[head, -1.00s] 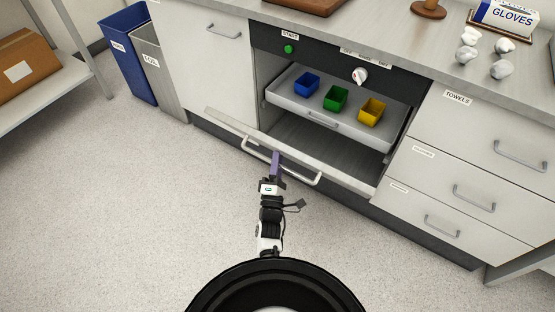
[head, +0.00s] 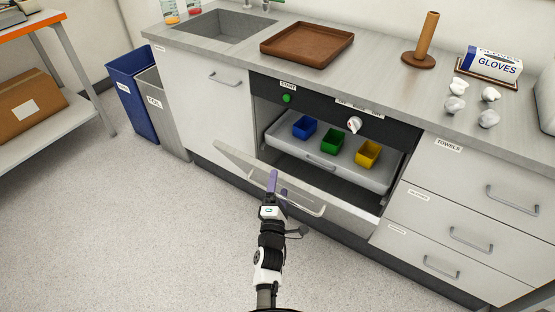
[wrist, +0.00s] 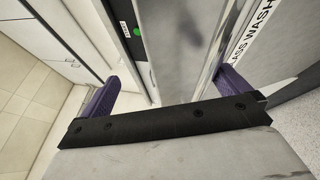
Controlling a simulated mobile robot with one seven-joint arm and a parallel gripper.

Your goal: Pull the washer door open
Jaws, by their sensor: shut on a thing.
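The washer door (head: 240,158) is a pale grey panel under the black control strip. It is hinged low and leans out, partly open, with part of its inner face showing. Its bar handle (head: 318,211) runs along the front side. My gripper (head: 278,186) is at the middle of the door's upper part, its purple fingers shut on the door. In the wrist view the fingers (wrist: 170,90) stand far apart on either side of it. The handle is partly hidden, and I cannot tell whether the hold is on the edge or the handle.
The washer rack (head: 295,150) holds a blue, a green and a yellow bin. Drawers (head: 470,200) stand to the right. A blue bin (head: 130,85) and a grey bin (head: 160,110) stand to the left. The floor (head: 130,220) in front is open.

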